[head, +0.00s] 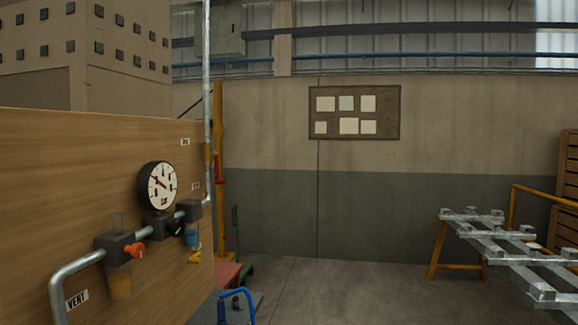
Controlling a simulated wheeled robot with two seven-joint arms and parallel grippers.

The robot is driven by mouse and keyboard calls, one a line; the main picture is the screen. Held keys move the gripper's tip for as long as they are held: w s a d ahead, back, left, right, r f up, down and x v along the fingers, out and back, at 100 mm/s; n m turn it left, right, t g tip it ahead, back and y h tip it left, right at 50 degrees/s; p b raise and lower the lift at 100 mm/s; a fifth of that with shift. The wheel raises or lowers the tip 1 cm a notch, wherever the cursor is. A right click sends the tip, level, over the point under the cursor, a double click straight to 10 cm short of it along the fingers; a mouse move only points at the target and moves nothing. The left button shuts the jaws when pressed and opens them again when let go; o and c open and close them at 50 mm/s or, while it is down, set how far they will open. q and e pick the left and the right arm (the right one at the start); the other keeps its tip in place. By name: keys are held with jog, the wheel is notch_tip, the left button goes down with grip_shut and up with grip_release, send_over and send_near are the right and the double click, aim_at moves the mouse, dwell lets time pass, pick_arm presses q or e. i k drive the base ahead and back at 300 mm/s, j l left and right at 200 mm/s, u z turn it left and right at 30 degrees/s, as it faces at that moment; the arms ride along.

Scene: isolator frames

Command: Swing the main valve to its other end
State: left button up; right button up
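A wooden panel (90,180) on the left carries a grey pipe (75,267) and a round white gauge (158,185) with a black rim. An orange-red knob (136,251) sits on the front dark block (112,246) of the pipe. A black knob (177,230) and a yellow handle (195,257) are farther along the panel. I cannot tell which of these is the main valve, as no readable label names it. Neither of my grippers is in the head view.
A blue bent tube (238,293) stands low beside the panel. A metal rack (500,233) on yellow legs stands at the right, near wooden crates (568,190). A notice board (354,112) hangs on the back wall. The grey floor (340,290) between is clear.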

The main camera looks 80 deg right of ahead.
aim_at(214, 154)
jog(key=z, duration=2.15)
jog(key=i+l+u, duration=0.1)
jog(key=u, duration=0.3)
jog(key=l+u, duration=0.35)
jog(key=i+l+u, duration=0.1)
jog(key=u, duration=0.3)
jog(key=l+u, duration=0.35)
